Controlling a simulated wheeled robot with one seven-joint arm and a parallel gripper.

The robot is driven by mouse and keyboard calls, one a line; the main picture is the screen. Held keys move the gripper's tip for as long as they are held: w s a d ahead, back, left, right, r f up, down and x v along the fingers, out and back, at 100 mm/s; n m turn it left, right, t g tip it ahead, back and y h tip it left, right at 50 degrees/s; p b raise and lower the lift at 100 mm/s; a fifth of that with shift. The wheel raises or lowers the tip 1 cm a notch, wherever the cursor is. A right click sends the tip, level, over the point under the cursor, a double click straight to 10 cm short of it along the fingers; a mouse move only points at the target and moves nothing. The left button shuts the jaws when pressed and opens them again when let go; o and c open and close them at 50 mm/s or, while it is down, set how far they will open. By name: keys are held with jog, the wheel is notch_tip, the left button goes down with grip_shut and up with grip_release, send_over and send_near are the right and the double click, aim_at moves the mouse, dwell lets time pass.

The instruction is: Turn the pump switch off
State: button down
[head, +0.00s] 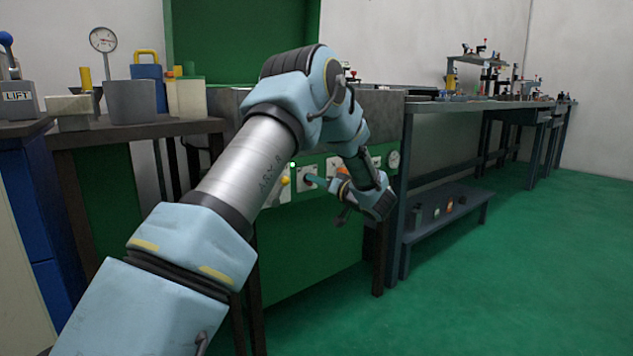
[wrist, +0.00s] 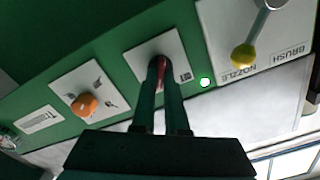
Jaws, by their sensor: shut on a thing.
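The green front panel (head: 333,168) carries several white switch plates. In the wrist view, my gripper's two dark fingers (wrist: 163,66) reach onto the middle plate (wrist: 141,64). They are shut on a narrow red switch handle (wrist: 160,66), which seems to be the pump switch. The fingers cover most of the handle, and the plate's lettering is only partly readable. A green lamp (wrist: 205,82) beside that plate is lit; it also shows in the head view (head: 292,164). In the head view, my gripper (head: 309,179) points left at the panel.
An orange knob (wrist: 84,104) sits on the plate to the left. A yellow-tipped lever (wrist: 243,56) is on the NOZZLE/BRUSH plate to the right. A dark bench with a low shelf (head: 449,212) stands right of the panel. The green floor (head: 520,270) in front is clear.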

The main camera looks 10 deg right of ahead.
jog(key=shift+n, duration=0.4)
jog(key=shift+s+a+n+b, duration=0.1)
jog(key=shift+n+b, duration=0.2)
jog(key=shift+n, duration=2.5)
jog(key=shift+s+a+n+b, duration=0.1)
jog(key=shift+n+b, duration=0.15)
jog(key=shift+n, duration=2.55)
jog(key=c, duration=0.9)
grip_release()
jog(key=shift+c, duration=0.2)
jog(key=p+v, duration=0.2)
jog(key=v, duration=0.8)
jog(key=shift+s+d, duration=0.2)
jog(key=shift+s, duration=0.1)
